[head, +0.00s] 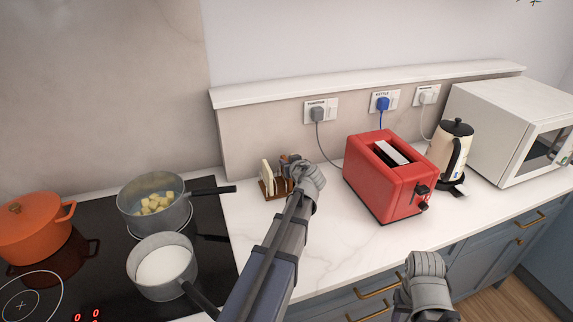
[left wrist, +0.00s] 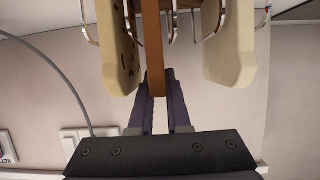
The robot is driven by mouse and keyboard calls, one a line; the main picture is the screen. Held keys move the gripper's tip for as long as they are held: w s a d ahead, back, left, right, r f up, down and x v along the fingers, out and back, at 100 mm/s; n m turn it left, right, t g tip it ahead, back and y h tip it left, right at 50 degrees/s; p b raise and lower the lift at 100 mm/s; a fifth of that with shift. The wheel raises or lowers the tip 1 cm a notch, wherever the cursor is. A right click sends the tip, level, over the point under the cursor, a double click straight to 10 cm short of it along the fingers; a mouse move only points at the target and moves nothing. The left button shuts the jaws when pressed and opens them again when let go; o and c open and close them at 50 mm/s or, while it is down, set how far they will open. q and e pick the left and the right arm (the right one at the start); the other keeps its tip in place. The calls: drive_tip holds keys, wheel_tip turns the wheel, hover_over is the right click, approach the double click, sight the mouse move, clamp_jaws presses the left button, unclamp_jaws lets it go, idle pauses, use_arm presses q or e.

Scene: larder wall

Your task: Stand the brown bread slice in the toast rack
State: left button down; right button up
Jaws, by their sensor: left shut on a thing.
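The toast rack (head: 270,194), with a brown base and thin metal wires (left wrist: 86,24), stands on the white counter between the hob and the toaster. My left gripper (head: 292,162) is at the rack's right part. In the left wrist view its dark fingers (left wrist: 160,103) are shut on the brown bread slice (left wrist: 153,48), seen edge-on among the rack wires. Whether the slice rests on the rack's base is hidden. Pale slices (head: 266,174) stand in the rack, one on each side of the brown slice in the wrist view. My right gripper (head: 425,268) is low at the front; its fingertips are unclear.
A red toaster (head: 384,185) stands just right of the rack, its cable running to a wall socket (head: 319,111). Two pans (head: 157,262) and an orange pot (head: 32,232) are on the hob at left. A kettle (head: 449,152) and microwave (head: 505,125) stand at right. The front counter is clear.

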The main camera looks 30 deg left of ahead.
use_arm(q)
drive_tip(key=shift+f, duration=0.2)
drive_tip(key=c, duration=1.2)
unclamp_jaws()
drive_tip(key=shift+o, duration=0.2)
drive_tip(key=shift+r, duration=0.1)
drive_tip(key=shift+r, duration=0.1)
drive_tip(key=shift+s+d+r+p, duration=0.2)
drive_tip(key=shift+p, duration=0.1)
drive_tip(key=p+v, duration=0.4)
drive_tip(key=v, duration=0.7)
drive_tip(key=shift+d, duration=0.2)
